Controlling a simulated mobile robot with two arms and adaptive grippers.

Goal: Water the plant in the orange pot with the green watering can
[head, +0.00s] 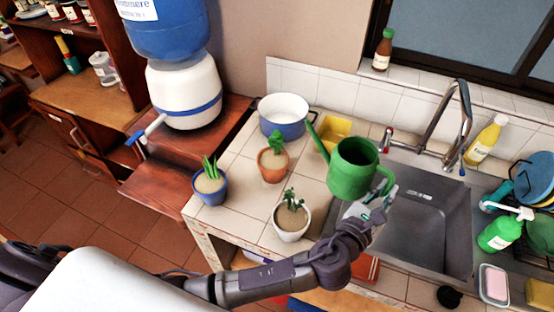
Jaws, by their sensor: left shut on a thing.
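The green watering can (353,168) is held above the counter's edge beside the sink, with its spout pointing up and left. My left gripper (378,203) is shut on the can's handle at its right side. The orange pot (272,167) with a small leafy plant (277,143) stands upright on the tiled counter, left of the can. The spout tip is to the right of this plant in the picture and apart from it. My right gripper is not in view.
A blue pot (210,190) and a white pot (291,222), both with plants, stand near the orange pot. A white-blue cooking pot (284,113) and yellow container (333,131) are behind. The sink (425,225) and faucet (459,110) are right.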

